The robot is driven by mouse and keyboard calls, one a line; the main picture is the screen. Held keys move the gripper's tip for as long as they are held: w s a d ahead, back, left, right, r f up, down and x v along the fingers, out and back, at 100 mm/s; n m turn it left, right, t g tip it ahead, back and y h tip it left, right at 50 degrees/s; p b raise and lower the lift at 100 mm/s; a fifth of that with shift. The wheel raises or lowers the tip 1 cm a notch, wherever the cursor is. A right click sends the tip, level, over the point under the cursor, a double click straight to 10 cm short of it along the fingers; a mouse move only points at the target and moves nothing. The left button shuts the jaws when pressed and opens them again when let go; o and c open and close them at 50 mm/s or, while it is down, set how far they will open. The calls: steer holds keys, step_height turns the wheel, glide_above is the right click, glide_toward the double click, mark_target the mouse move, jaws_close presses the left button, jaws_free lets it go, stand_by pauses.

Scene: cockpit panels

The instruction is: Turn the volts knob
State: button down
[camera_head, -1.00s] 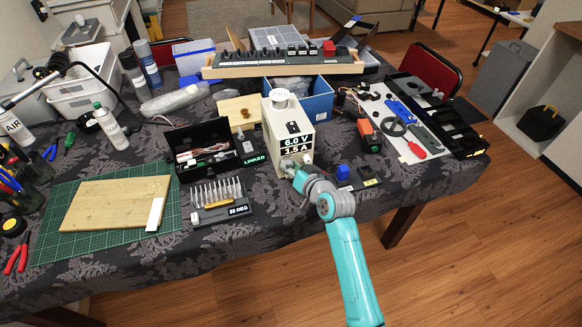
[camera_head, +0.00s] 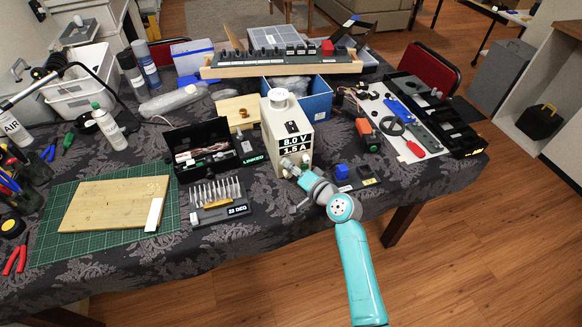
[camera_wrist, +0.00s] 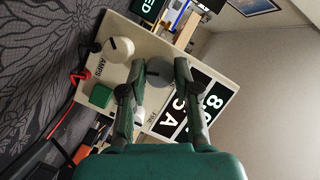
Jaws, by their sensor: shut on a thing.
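The cream power supply (camera_head: 288,140) stands upright near the front of the table. Its display (camera_head: 295,145) reads 8.0 V above what looks like 1.5 A. In the wrist view, the volts knob (camera_wrist: 158,80) is a grey round knob beside the display (camera_wrist: 195,108). My gripper (camera_wrist: 161,68) is shut on it, with one finger on each side. The label near it is partly hidden by a finger. The pale amps knob (camera_wrist: 118,49) is beside it, clear of my fingers. In the head view, my gripper (camera_head: 293,170) covers much of the lower front of the supply.
A small dark stand with a blue block (camera_head: 342,171) is close to the right of my wrist. A black open box (camera_head: 210,150) and a bit holder (camera_head: 218,200) are at the left. A green terminal (camera_wrist: 100,96) and a red lead (camera_wrist: 75,90) are near the knobs.

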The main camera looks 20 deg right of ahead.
stand_by(0.3)
steer(key=c, duration=0.8)
jaws_free()
steer(key=shift+c, duration=0.2)
